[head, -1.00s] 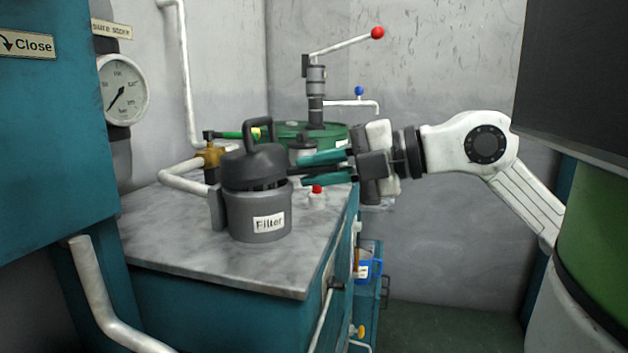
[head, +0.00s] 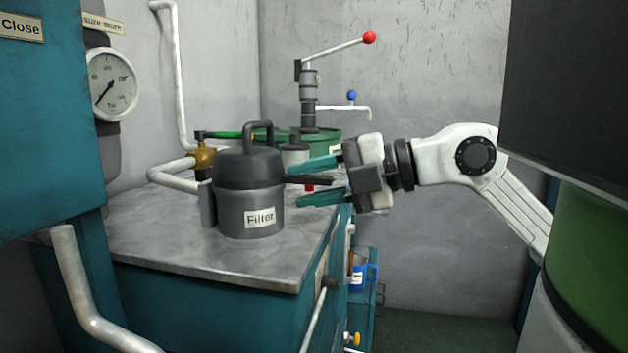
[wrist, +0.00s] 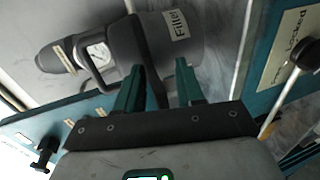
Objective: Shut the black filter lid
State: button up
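The black filter lid (head: 248,168), with a loop handle on top, sits level on the grey filter body (head: 238,208) in the head view; no gap shows between them. A dark lever (head: 318,180) sticks out from the lid to the right. My gripper (head: 294,182) is right of the lid, its teal fingers spread above and below the lever, apparently without gripping it. In the wrist view, my gripper (wrist: 160,68) is also open, with the lever between the fingers and the lid handle (wrist: 98,75) to the left.
The filter stands on a grey worktop (head: 170,245). A brass fitting with white pipe (head: 172,172) is left of it. Behind are a green drum (head: 325,145) and a red-knobbed pump lever (head: 340,47). A dark panel (head: 570,80) hangs at the right.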

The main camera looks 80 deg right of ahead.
jog(key=shift+s+r, duration=0.15)
jog(key=shift+s, duration=0.15)
jog(key=p+v, duration=0.2)
jog(key=v, duration=0.8)
dwell(0.4)
